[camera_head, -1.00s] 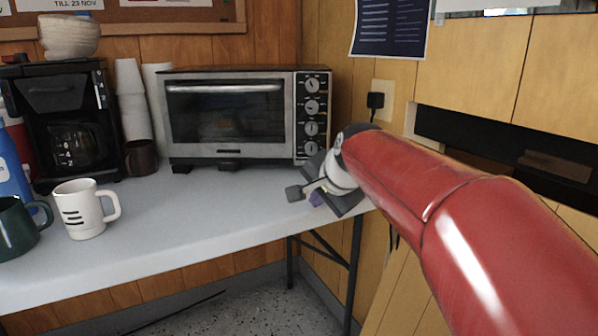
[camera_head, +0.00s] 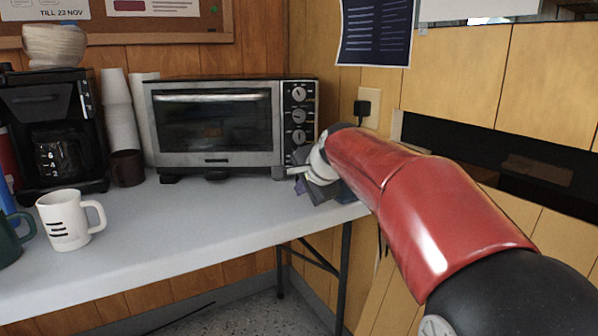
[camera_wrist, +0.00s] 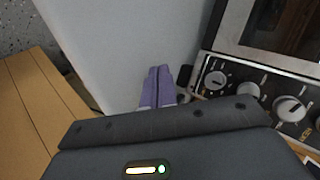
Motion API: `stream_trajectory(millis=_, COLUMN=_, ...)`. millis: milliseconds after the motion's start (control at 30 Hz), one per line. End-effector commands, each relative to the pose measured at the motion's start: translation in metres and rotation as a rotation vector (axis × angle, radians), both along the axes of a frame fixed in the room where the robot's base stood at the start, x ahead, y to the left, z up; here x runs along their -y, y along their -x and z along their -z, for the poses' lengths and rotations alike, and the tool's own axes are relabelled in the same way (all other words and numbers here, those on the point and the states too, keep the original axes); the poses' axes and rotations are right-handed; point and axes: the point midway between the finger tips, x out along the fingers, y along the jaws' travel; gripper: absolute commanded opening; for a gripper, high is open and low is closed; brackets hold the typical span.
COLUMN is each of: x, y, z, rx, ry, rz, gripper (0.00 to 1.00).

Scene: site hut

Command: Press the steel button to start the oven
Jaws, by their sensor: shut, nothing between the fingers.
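The toaster oven (camera_head: 213,127) stands at the back of the white table, with a dark control panel (camera_head: 299,108) of silver knobs on its right side. In the wrist view the same panel (camera_wrist: 268,101) runs along the right, with several knobs.
A white mug (camera_head: 68,220), a dark green mug (camera_head: 10,240) and a coffee maker (camera_head: 58,130) stand on the left. A brown mug (camera_head: 127,168) and stacked cups (camera_head: 119,115) are beside the oven. The table (camera_head: 190,215) is clear before the oven.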

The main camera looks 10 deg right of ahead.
Motion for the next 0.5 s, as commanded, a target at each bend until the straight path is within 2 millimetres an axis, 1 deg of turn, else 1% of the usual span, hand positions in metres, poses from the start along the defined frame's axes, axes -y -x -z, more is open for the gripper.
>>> stream_trajectory(millis=300, x=0.009, y=-0.045, z=-0.003, rx=-0.002, ry=0.000, rz=0.000, gripper=0.00)
stream_trajectory(millis=500, x=0.013, y=-0.066, z=-0.003, rx=-0.001, ry=0.000, rz=-0.001, gripper=0.00)
